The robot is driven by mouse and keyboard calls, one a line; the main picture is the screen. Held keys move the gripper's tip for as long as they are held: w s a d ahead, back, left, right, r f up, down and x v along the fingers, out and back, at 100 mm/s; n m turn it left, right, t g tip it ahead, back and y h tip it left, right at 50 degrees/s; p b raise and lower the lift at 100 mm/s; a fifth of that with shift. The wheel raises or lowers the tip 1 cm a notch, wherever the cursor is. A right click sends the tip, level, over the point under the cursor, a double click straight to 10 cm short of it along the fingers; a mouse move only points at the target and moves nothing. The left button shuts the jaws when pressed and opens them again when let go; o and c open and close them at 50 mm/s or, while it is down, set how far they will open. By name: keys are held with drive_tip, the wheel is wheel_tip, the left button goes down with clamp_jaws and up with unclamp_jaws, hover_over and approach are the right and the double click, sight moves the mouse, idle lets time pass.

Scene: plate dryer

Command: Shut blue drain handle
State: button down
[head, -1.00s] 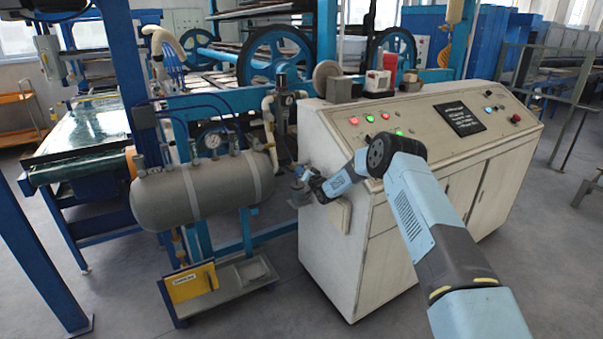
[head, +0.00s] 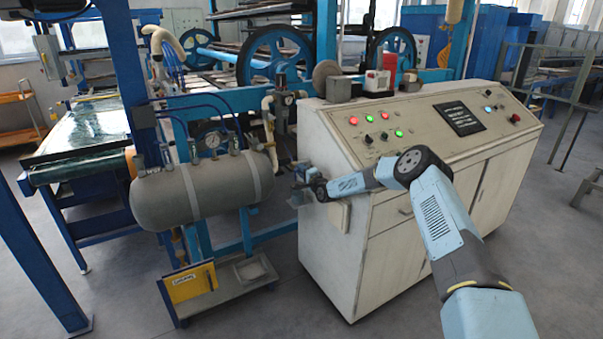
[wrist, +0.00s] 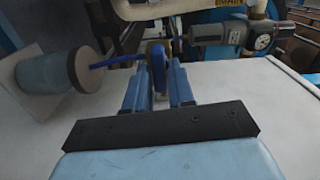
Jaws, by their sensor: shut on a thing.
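The blue drain handle (wrist: 115,61) shows in the wrist view as a thin blue lever. It runs right from a grey-blue round fitting (wrist: 48,78) into the space between my fingers. My gripper (wrist: 158,72) is shut on its blue end, with one finger on each side. In the head view my gripper (head: 300,183) is at the left end of the cream control console, right of the grey tank. The handle is too small and covered there to make out.
The cream control console (head: 375,245) stands close beside my forearm. The grey air tank (head: 200,192) with a gauge is left of my gripper. A yellow sign (head: 190,283) stands below it. A grey valve body (wrist: 235,34) and pipes lie beyond my fingers.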

drive_tip(key=shift+d+f+m, duration=0.25)
drive_tip(key=shift+m, duration=0.35)
drive_tip(key=c, duration=1.2)
unclamp_jaws()
drive_tip(key=shift+o, duration=0.5)
drive_tip(key=shift+a+r, duration=0.1)
drive_tip(key=v, duration=1.3)
drive_tip(key=shift+s+d, duration=0.25)
